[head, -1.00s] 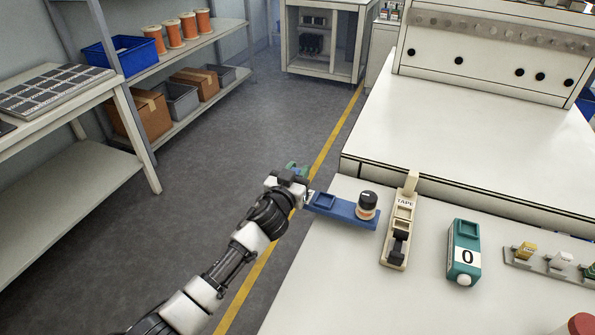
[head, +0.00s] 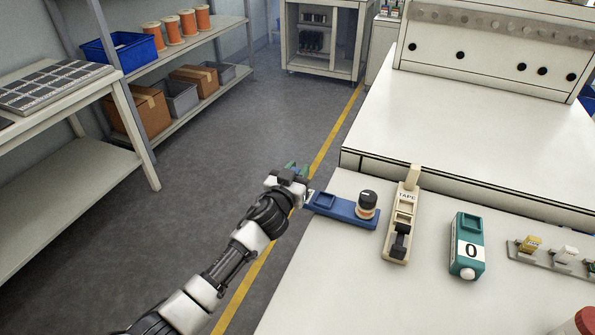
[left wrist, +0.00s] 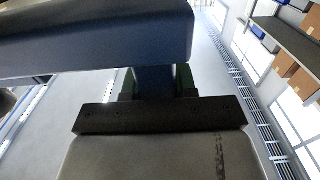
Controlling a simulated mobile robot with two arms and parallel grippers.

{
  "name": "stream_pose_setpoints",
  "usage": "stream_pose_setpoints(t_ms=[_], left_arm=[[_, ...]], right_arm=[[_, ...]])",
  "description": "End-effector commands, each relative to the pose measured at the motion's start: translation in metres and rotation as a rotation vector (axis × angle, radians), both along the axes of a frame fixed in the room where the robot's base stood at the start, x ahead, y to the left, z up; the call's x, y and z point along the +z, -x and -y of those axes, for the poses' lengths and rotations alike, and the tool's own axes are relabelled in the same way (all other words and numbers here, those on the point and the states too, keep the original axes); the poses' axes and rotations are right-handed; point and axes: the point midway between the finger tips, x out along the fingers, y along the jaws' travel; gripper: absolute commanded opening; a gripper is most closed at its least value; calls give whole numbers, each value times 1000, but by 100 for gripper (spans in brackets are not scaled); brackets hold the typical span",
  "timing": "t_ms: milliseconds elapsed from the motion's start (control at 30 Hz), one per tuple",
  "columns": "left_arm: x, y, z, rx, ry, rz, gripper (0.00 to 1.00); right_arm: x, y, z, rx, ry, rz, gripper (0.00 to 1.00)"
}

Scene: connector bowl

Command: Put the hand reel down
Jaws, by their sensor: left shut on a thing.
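The hand reel (head: 333,207) is a long blue body with a recess at its left end and a round black and copper knob at its right end. It is at the left edge of the white table in the head view. My left gripper (head: 296,176) is shut on its left end. In the left wrist view, the blue reel body (left wrist: 90,38) spans the top, and the green fingertips (left wrist: 155,83) close on a blue part beneath it. I cannot tell whether the reel touches the table. My right gripper is out of view.
A beige tape dispenser (head: 403,220) stands close to the reel's right end. Farther right are a teal counter marked 0 (head: 466,247) and a rack of small connectors (head: 545,262). A raised white bench (head: 470,135) lies behind. Bare tabletop (head: 350,275) lies in front.

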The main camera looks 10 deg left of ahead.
Motion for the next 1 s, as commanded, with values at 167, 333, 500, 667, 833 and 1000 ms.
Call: stream_pose_setpoints(t_ms=[167, 333, 500, 667, 833, 1000], left_arm=[[-4, 0, 0, 0, 2, 2, 0], [-7, 0, 0, 0, 2, 2, 0], [-6, 0, 0, 0, 1, 1, 50], [-7, 0, 0, 0, 0, 1, 57], [-8, 1, 0, 0, -1, -2, 57], [-9, 15, -4, 0, -1, -2, 57]], right_arm=[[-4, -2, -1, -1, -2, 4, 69], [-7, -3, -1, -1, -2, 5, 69], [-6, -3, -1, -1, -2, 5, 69], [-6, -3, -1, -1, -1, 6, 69], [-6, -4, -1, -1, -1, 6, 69], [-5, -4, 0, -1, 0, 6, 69]])
